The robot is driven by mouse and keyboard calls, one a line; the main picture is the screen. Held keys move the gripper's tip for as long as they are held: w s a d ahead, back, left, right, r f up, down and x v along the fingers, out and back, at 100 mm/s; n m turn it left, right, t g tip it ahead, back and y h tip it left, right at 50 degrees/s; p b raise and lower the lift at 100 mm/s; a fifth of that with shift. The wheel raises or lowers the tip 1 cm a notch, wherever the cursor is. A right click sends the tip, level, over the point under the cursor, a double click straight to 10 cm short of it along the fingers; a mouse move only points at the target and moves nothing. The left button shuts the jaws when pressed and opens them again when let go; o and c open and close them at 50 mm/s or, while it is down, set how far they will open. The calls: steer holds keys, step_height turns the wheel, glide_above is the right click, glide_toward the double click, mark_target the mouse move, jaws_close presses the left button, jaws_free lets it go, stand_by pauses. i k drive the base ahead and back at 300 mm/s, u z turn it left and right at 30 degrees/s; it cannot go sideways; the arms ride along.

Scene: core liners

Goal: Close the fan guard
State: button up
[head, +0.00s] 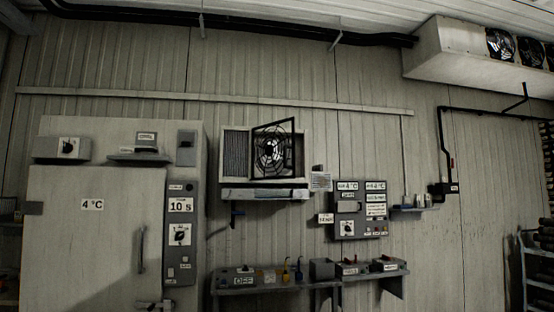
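The fan guard (273,149) is a dark square frame with ring-shaped wires, on the front right part of a wall-mounted fan unit (236,153). It stands open, swung out at an angle from the housing. Its right edge looks nearer to me and rises above the housing's top; its left edge meets the housing near the middle. The light fan hub shows through the wires. Any latch is too small to make out. My gripper is not in view.
A shelf (265,195) sits under the fan unit. A control panel (360,210) is to its right. A cold-room door (92,240) stands left, a ceiling cooler (450,55) hangs upper right, and a rack (537,270) is lower right.

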mark_target(269, 149)
steer(key=i, duration=1.65)
steer(key=u, duration=0.35)
